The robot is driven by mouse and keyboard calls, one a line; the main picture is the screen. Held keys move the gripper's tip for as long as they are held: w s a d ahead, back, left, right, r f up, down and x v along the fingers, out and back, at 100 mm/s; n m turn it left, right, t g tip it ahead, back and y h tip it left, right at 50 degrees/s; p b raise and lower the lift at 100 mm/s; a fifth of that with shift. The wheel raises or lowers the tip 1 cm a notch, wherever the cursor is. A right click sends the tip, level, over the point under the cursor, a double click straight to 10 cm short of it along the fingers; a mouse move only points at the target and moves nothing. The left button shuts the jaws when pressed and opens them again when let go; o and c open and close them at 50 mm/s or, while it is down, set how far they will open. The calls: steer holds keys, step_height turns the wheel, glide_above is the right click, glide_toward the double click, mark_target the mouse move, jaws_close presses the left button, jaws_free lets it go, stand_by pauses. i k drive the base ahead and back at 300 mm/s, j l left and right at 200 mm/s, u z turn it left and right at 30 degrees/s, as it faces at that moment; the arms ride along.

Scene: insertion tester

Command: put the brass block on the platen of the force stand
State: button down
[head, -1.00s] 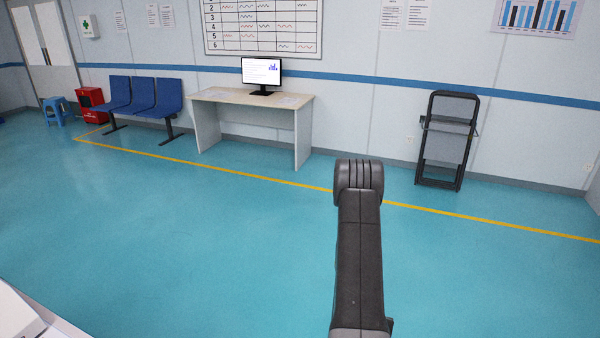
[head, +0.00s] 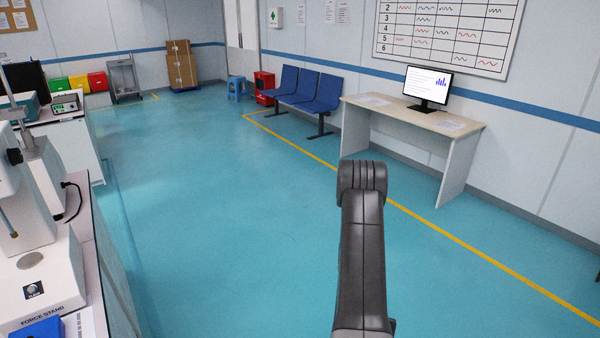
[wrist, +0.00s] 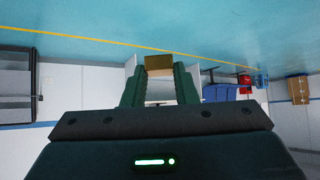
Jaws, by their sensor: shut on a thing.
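The brass block (wrist: 159,66) shows in the wrist view, held between the tips of the two green fingers of my gripper (wrist: 159,74), which is shut on it. The head view shows my arm rising in the middle, but the block and gripper are not visible there. The white force stand (head: 45,280), with its name on the front, is at the lower left of the head view. Its round grey platen (head: 33,260) lies on the base and looks bare. The stand's left side is cut off by the picture edge.
A blue object (head: 38,329) lies in front of the stand on the bench. Another bench (head: 62,135) with instruments is behind it. A desk (head: 412,118) with a monitor and blue chairs (head: 310,92) line the wall. The teal floor between is clear.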

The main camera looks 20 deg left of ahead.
mark_target(29, 258)
steer(key=i+u, duration=0.15)
steer(key=u, duration=0.25)
steer(key=i+u, duration=0.15)
steer(key=u, duration=0.25)
steer(key=i+l+u, duration=0.1)
steer(key=u, duration=0.3)
steer(key=i+l+u, duration=0.15)
steer(key=u, duration=0.25)
steer(key=i+l+u, duration=0.1)
steer(key=u, duration=0.3)
steer(key=i+l+u, duration=0.15)
steer(key=u, duration=0.25)
steer(key=i+l+u, duration=0.2)
steer(key=u, duration=0.2)
steer(key=i+l+u, duration=0.1)
steer(key=l+u, duration=0.15)
steer(key=u, duration=0.15)
